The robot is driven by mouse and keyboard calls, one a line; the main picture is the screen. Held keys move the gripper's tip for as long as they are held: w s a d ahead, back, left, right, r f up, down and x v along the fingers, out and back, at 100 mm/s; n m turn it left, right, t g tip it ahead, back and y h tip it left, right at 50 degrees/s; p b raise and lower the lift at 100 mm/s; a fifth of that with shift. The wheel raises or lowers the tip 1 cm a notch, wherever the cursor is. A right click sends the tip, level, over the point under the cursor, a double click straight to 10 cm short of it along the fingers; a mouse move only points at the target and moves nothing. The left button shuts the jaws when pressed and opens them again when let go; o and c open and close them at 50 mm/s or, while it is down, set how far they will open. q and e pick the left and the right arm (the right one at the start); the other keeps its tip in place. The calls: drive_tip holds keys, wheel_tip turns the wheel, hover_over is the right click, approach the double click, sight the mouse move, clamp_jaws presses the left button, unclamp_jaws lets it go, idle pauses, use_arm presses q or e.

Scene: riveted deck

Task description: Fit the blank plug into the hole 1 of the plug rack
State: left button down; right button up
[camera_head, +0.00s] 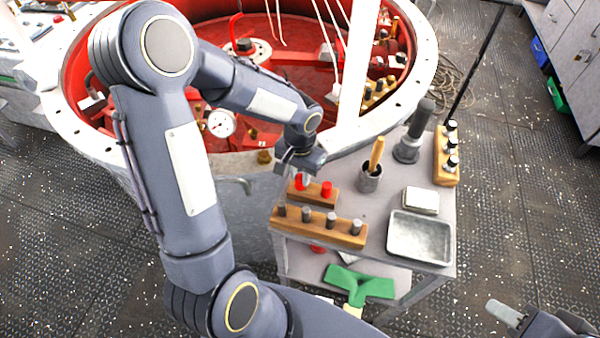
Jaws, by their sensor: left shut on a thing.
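My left gripper (302,167) reaches over the near-left part of the cart and is shut on the blank plug (301,183), a small red plug. The plug sits low over the left end of a short wooden rack (312,197). I cannot tell whether it is seated in a hole or just above it. A second red plug (326,188) stands at the right of this rack. The fingers partly hide the held plug's top. My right gripper (502,312) is at the bottom right, away from the cart, and its opening is unclear.
A longer wooden rack (340,234) with several grey plugs stands in front. On the cart are a metal tray (420,238), a small white box (420,201), a cup with a wooden handle (370,180), a dark cylinder tool (409,148) and another rack (445,172). A round red-lined vessel (425,60) stands behind.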

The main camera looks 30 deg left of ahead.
use_arm(q)
drive_tip(key=shift+f+b, duration=0.2)
drive_tip(key=shift+b, duration=0.1)
idle(0.4)
drive_tip(key=c, duration=1.1)
unclamp_jaws()
wheel_tip(320, 180, up, 8)
drive_tip(key=shift+f, duration=0.2)
drive_tip(key=shift+r, duration=0.15)
drive_tip(key=shift+s+r, duration=0.25)
drive_tip(key=shift+r, duration=0.05)
drive_tip(key=s+d+r+t+h, duration=0.1)
drive_tip(key=s+r+t, duration=0.1)
drive_tip(key=s, duration=0.3)
drive_tip(key=s+d+r+n+t+h, duration=0.1)
drive_tip(key=s+r, duration=0.1)
drive_tip(key=s, duration=0.4)
drive_tip(key=s+d+r+t+h, duration=0.1)
drive_tip(key=s+d+r+t, duration=0.1)
drive_tip(key=s, duration=0.3)
drive_tip(key=shift+s+r+n+t+h, duration=0.2)
drive_tip(key=shift+n+t+h, duration=0.1)
drive_tip(key=shift+n+h, duration=0.1)
